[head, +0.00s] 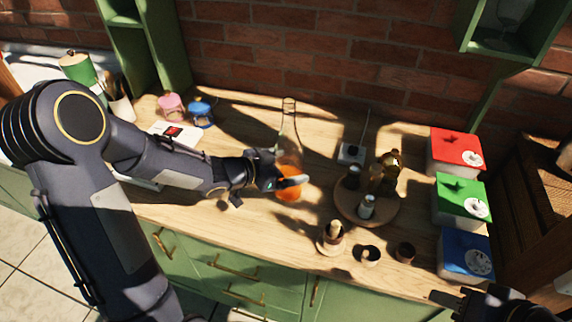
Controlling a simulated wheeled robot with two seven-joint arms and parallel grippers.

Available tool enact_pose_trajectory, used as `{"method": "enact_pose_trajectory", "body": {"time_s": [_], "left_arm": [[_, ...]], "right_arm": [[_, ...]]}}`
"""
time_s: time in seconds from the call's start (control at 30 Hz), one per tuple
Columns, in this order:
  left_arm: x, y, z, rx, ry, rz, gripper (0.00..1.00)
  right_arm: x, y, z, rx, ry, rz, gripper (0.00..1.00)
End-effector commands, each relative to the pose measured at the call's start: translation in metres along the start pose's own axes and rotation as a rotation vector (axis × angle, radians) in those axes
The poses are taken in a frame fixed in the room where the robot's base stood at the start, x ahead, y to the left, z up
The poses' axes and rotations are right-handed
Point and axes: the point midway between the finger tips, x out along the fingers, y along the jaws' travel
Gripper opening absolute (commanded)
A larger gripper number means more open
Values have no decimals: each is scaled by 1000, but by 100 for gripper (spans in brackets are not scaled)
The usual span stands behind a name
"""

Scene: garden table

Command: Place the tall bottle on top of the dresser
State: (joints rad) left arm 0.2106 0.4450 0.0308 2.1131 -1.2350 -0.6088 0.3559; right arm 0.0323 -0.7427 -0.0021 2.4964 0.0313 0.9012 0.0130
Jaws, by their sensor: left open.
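The tall bottle (289,135) is clear glass with a long neck and orange contents near its base. It stands upright on the wooden top of the green dresser (235,278), near the middle. My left gripper (292,182) reaches in from the left and is open at the bottle's lower part. Its fingers hide some of the orange part, and I cannot tell whether they touch the glass. My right gripper (448,298) is at the lower right edge, mostly out of view, away from the bottle; its opening is unclear.
A round wooden tray (345,207) with small jars stands right of the bottle. Red (456,150), green (462,200) and blue (465,254) boxes line the right. Pink (172,107) and blue (200,113) jars stand back left. Small wooden cups are near the front edge.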

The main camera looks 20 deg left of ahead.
Motion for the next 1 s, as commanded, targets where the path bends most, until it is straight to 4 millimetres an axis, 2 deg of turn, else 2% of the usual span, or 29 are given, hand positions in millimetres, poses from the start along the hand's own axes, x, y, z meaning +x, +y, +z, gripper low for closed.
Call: {"method": "enact_pose_trajectory", "body": {"time_s": [0.17, 0.23, 0.7, 0.9, 1.0], "left_arm": [[-2, 0, -5, 1, 1, 0, 92], [-9, -1, -4, 2, 0, -3, 92], [-102, -1, -5, 1, 0, -4, 92], [-120, -2, -5, 2, -1, -13, 92], [-129, -15, -13, 4, -18, -109, 92]], "right_arm": [[-4, -2, -2, 0, 0, 0, 36], [-4, -2, -2, 0, 0, 0, 36], [-19, -8, -9, 0, 0, 0, 36], [-21, -10, -10, 0, 0, 0, 36], [-21, -10, -11, 0, 0, 0, 36]]}}
